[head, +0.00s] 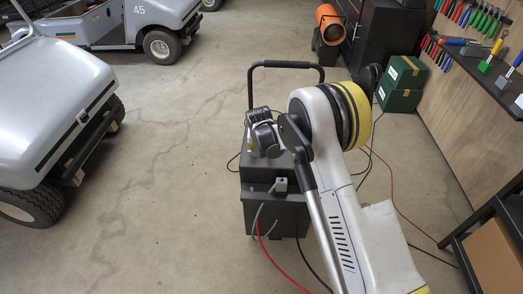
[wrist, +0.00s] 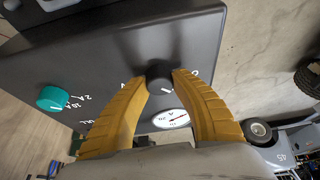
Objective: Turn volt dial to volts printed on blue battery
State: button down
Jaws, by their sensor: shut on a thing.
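In the wrist view, my gripper (wrist: 161,82) has its two yellow ribbed fingers closed on the sides of a black dial (wrist: 159,74) on a dark panel. The dial has a small white pointer mark; the numbers around it are mostly hidden or too small to read. In the head view, the dark charger box (head: 258,218) stands on the floor, with my gripper (head: 250,147) at its top, partly hidden by my arm. I cannot make out a blue battery in either view.
A teal knob (wrist: 53,98) marked 2A and 10A sits left of the dial. A white needle meter (wrist: 171,119) lies close to it. The box has a black handle (head: 286,65) and red and black cables. Carts stand left; a tool bench (head: 492,80) stands right.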

jog(key=shift+m+h, duration=0.7)
jog(key=shift+m, duration=1.2)
jog(key=c, duration=1)
grip_release()
jog(key=shift+f+g, duration=0.1)
jog(key=shift+g, duration=0.2)
jog(key=shift+c, duration=0.2)
jog(key=v, duration=1.2)
jog(key=shift+s, duration=0.1)
